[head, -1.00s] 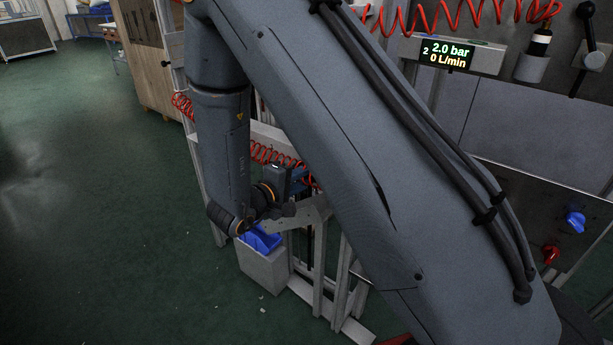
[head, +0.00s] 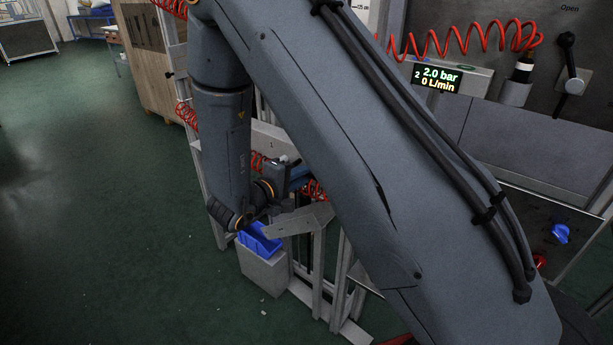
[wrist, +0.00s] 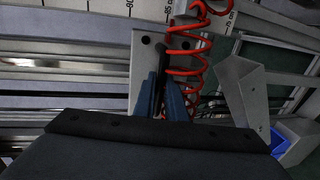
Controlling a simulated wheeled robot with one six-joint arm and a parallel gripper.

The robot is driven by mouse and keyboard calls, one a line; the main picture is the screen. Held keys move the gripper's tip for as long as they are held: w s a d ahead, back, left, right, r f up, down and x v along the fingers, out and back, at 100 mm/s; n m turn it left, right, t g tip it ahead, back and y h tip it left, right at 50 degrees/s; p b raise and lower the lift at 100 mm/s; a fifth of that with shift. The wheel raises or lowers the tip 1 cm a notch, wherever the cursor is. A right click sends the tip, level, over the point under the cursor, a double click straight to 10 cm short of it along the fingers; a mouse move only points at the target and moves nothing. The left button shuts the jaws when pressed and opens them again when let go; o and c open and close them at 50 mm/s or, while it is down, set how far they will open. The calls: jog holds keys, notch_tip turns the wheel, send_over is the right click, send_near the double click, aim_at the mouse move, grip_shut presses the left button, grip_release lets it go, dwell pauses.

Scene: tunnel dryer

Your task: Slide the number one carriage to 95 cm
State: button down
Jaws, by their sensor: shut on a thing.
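In the wrist view a pale carriage plate (wrist: 143,62) with dark bolt holes sits on horizontal rails. A white scale strip (wrist: 135,8) with dark ticks and figures runs above the plate; the reading at the carriage is not clear. In the head view my gripper (head: 298,177) is low beside the frame, partly behind my arm. A small "1" shows on a pale plate (head: 268,138) above it.
A red coiled hose (wrist: 183,65) hangs in front of the plate. A slanted grey metal chute (wrist: 245,85) and a blue bin (wrist: 292,135) stand to the right. The display (head: 436,78) reads 2.0 bar, 0 L/min. Green floor (head: 100,220) is clear at left.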

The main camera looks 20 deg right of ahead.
notch_tip(320, 180, up, 11)
jog(key=p, duration=0.9)
jog(key=shift+f, duration=0.1)
jog(key=c, duration=2.1)
grip_release()
jog(key=shift+f, duration=0.1)
jog(key=shift+b+v, duration=0.75)
jog(key=shift+v, duration=3.2)
jog(key=shift+w, duration=0.1)
